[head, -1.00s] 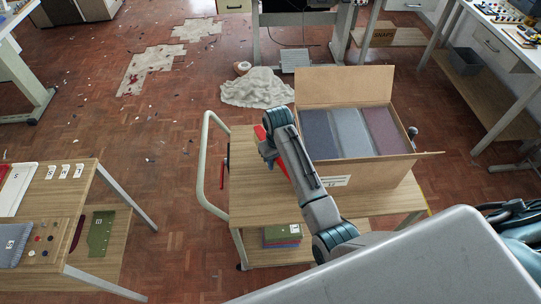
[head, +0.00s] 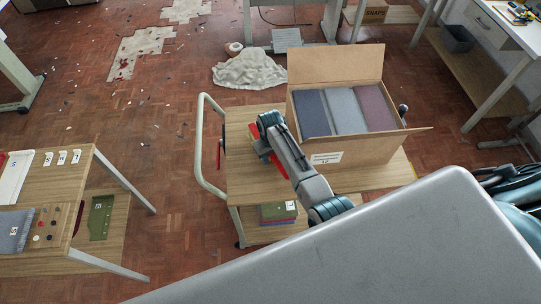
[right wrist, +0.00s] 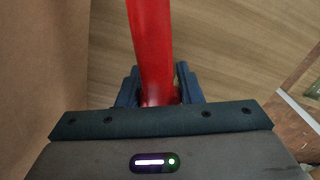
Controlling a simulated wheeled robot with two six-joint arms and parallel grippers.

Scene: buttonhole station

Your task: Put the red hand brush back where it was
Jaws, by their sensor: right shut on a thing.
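The red hand brush (right wrist: 152,45) is between the fingers of my right gripper (right wrist: 158,92) in the right wrist view. Its smooth red part runs up and out of that view's top edge. In the head view my right gripper (head: 267,156) is over the left part of the trolley's top, left of the cardboard box. Only small red bits of the brush (head: 262,153) show there, because my arm covers the rest. I cannot tell whether the brush touches the wooden top. My left gripper is not in view.
The open cardboard box (head: 375,150) with folded cloth stacks stands on the wooden trolley (head: 240,187). The trolley's pale handle (head: 200,150) rises at its left. A side table (head: 75,185) stands at left. A pale cloth heap (head: 250,70) lies on the floor behind.

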